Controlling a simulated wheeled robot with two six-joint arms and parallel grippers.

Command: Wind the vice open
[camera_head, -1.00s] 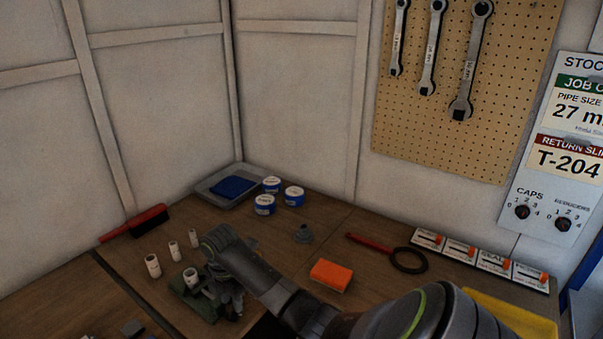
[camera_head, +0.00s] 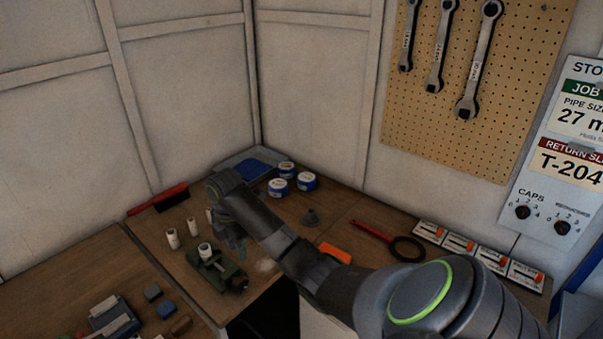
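The green vice (camera_head: 215,273) sits on the wooden bench at lower left of centre. A white pipe piece (camera_head: 205,251) stands upright at its jaws; whether it is clamped is too small to tell. A dark part, perhaps the vice's screw end or handle (camera_head: 238,284), shows at the vice's right end. My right gripper (camera_head: 241,252) points down just behind and above the vice's right end, seemingly apart from it. Its fingers are dark and small, so I cannot tell whether they are open. My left gripper is out of view.
White pipe pieces (camera_head: 173,239) stand left of the vice. Wrenches (camera_head: 478,62) hang behind.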

